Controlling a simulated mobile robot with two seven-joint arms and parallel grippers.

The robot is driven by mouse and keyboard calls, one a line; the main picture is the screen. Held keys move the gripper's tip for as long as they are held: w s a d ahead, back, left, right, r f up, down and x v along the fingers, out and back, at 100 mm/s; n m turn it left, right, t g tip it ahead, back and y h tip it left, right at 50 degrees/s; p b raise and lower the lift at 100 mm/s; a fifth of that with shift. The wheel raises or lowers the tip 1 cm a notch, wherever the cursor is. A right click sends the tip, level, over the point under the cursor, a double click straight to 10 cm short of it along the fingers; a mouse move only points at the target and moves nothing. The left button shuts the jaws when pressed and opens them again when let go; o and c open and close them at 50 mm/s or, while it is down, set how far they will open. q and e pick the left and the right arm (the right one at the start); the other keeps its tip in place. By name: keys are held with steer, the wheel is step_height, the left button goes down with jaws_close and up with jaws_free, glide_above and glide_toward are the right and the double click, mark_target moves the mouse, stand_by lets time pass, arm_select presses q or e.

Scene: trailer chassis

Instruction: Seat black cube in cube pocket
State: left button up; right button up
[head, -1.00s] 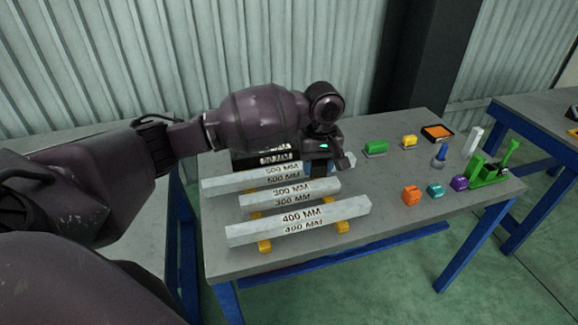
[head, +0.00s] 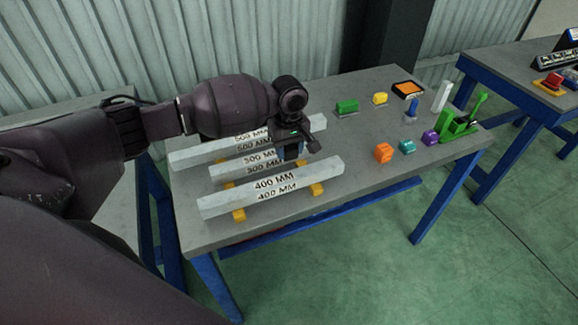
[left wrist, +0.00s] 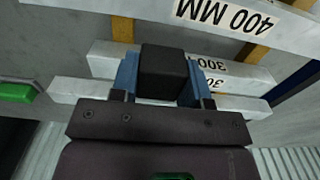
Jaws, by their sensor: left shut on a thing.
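A black cube (left wrist: 163,73) is held between the blue fingers of my left gripper (left wrist: 160,84) in the left wrist view. In the head view my left gripper (head: 290,152) is above the table, over the light bars, and the cube is mostly hidden by the gripper and arm. I cannot make out a cube pocket in either view. My right gripper is not in view.
Light bars marked 300 MM (head: 230,172), 400 MM (head: 225,203) and 500 MM (head: 200,154) lie below the gripper. A green block (head: 346,106), orange block (head: 384,153) and green clamp (head: 455,124) stand to the right. A second table (head: 510,72) is at far right.

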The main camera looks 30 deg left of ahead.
arm_select(q)
steer(key=shift+f, duration=0.8)
step_height(320, 180, down, 5)
steer(key=shift+r+b, duration=0.1)
steer(key=shift+b, duration=0.45)
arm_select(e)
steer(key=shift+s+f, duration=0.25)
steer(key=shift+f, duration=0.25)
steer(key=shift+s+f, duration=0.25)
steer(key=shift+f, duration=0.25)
arm_select(q)
steer(key=shift+f, duration=0.25)
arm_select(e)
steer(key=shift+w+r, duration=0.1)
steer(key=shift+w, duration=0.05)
